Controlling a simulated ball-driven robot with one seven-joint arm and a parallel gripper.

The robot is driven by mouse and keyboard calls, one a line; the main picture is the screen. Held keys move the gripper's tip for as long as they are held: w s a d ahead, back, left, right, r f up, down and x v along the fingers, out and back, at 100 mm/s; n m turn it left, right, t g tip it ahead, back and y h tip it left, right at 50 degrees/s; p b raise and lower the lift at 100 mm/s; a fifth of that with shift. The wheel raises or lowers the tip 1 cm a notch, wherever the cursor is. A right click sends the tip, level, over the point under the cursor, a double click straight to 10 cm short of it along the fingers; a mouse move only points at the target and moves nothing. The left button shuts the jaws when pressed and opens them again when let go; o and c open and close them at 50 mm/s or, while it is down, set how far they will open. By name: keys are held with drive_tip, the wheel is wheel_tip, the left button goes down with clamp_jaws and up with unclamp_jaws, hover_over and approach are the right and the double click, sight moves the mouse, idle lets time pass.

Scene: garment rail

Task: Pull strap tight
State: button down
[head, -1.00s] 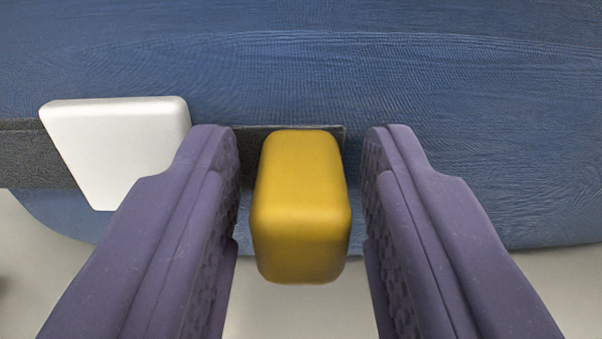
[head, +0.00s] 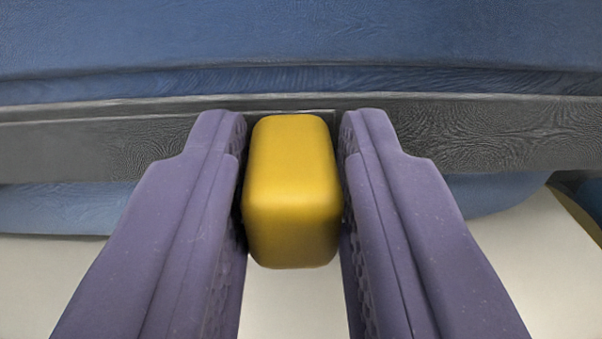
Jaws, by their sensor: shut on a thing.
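A yellow block-shaped tab (head: 292,195) with rounded edges is in the middle of the head view. It sits at the strap, a dark grey band (head: 90,148) that runs across the picture behind it. My gripper (head: 292,130) has two purple fingers, one on each side of the yellow tab. The fingers are shut on the tab. Their inner faces are textured. How the tab joins the strap is hidden behind the tab and the fingers.
Blue fabric (head: 300,40) fills the top of the view, above the strap, and shows again below it at left and right. A pale floor or surface (head: 510,270) lies below. A yellowish edge (head: 575,212) shows at the far right.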

drive_tip(key=shift+a, duration=0.25)
drive_tip(key=c, duration=1)
unclamp_jaws()
drive_tip(key=shift+o, duration=0.2)
drive_tip(key=shift+s, duration=0.1)
drive_tip(key=s+p, duration=0.2)
drive_tip(key=s, duration=0.5)
drive_tip(key=shift+s, duration=0.3)
drive_tip(key=shift+a, duration=0.1)
